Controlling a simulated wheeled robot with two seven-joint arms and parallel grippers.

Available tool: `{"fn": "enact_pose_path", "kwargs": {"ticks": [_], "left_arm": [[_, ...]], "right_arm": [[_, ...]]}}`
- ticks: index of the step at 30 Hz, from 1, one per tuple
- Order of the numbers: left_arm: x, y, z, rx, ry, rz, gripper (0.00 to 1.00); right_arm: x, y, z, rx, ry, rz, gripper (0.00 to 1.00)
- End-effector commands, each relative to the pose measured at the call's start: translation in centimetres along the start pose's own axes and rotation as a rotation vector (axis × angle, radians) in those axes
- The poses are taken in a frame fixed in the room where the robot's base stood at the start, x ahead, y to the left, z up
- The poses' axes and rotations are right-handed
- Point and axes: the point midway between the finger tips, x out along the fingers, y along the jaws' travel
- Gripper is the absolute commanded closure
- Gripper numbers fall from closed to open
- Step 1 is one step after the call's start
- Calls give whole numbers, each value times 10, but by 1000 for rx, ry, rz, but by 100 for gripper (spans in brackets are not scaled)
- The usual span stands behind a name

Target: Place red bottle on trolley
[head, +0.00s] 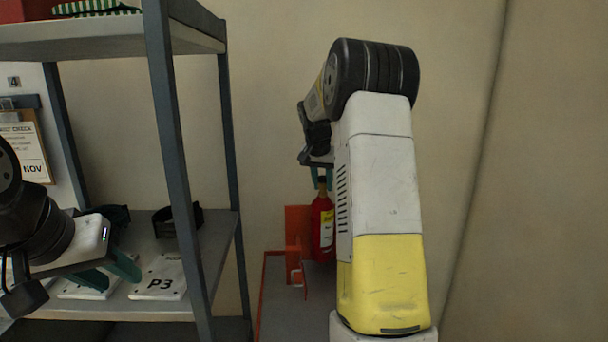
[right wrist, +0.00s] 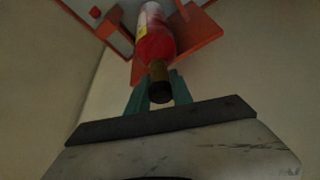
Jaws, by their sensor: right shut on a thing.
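The red bottle (head: 323,228), with a yellow label and dark neck, hangs upright below my right gripper (head: 321,178) in the head view. My arm partly covers its right side. In the right wrist view, the teal fingers of my right gripper (right wrist: 159,88) are shut around the dark neck of the bottle (right wrist: 154,42). The trolley (head: 277,322) has a grey top with an orange rim and lies below the bottle. I cannot tell whether the bottle's base touches it. My left gripper (head: 112,272) is open and empty by the shelf at the left.
An orange bracket (head: 297,226) stands on the trolley right beside the bottle. A grey shelf rack (head: 178,190) fills the left, with a white P3 plate (head: 160,277) and black holders (head: 178,219) on it. A clipboard (head: 27,145) hangs at far left. The right side shows bare wall.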

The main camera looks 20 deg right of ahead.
Motion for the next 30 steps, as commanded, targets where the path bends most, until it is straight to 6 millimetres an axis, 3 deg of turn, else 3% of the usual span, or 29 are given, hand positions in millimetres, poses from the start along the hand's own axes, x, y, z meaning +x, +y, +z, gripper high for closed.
{"fn": "enact_pose_path", "kwargs": {"ticks": [9, 23, 24, 27, 30], "left_arm": [[0, 0, 0, 0, 0, 0, 64], [0, 0, 0, 0, 0, 0, 64], [0, 0, 0, 0, 0, 0, 64], [0, 0, 0, 0, 0, 0, 64], [0, 0, 0, 0, 0, 0, 64]], "right_arm": [[32, 0, 12, 0, 4, -1, 100], [38, 0, 14, 1, 5, -2, 100], [40, 0, 17, 0, 0, 0, 67], [40, 0, 17, 0, 0, 0, 51], [40, 0, 17, 0, 0, 0, 51]]}}
